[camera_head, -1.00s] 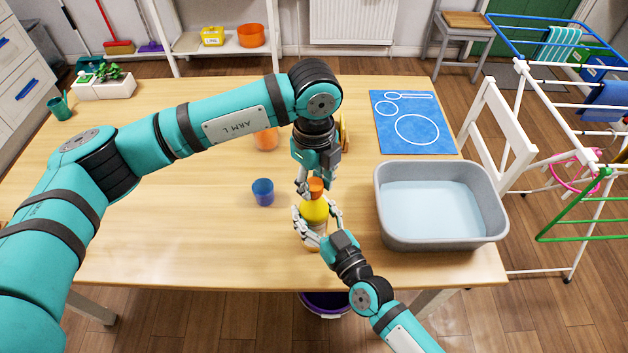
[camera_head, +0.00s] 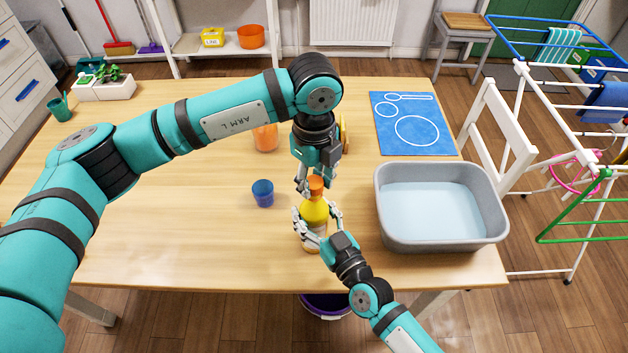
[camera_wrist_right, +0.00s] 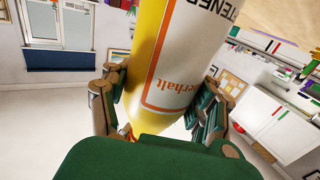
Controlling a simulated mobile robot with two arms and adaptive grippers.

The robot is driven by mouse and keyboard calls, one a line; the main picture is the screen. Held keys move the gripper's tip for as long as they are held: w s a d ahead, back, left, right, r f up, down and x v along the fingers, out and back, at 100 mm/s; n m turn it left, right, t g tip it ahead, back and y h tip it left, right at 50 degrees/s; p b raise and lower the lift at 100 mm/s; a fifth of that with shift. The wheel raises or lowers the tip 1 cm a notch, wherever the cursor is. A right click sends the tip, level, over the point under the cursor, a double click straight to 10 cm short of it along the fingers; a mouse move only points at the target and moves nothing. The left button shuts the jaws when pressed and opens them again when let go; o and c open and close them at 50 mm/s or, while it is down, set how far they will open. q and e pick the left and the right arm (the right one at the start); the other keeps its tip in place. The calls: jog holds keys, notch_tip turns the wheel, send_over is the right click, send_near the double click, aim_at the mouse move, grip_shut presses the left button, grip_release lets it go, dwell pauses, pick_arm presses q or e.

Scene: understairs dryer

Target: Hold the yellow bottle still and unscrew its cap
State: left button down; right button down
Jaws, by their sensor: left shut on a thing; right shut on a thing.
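The yellow bottle (camera_head: 315,213) stands upright near the table's front edge, with an orange cap (camera_head: 316,183) on top. My right gripper (camera_head: 318,224) is shut around the bottle's body from the front. The right wrist view shows the bottle's label (camera_wrist_right: 185,60) large between my right gripper's fingers (camera_wrist_right: 162,105). My left gripper (camera_head: 315,186) points down from above and is shut on the cap. Its fingers partly hide the cap, so I cannot tell how far the cap is turned.
A blue cup (camera_head: 263,193) stands left of the bottle, with an orange container (camera_head: 265,138) behind. A grey basin (camera_head: 440,241) of pale water stands close on the right. A blue mat (camera_head: 416,140) lies behind it. The table's left front (camera_head: 150,240) is clear.

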aim_at(314, 182)
pick_arm(q)
jog(key=shift+w+r, duration=0.1)
jog(key=shift+r, duration=0.55)
pick_arm(e)
jog(key=shift+s+f, duration=0.1)
pick_arm(q)
jog(key=shift+r, duration=1.95)
pick_arm(e)
jog(key=shift+c, duration=1.1)
grip_release()
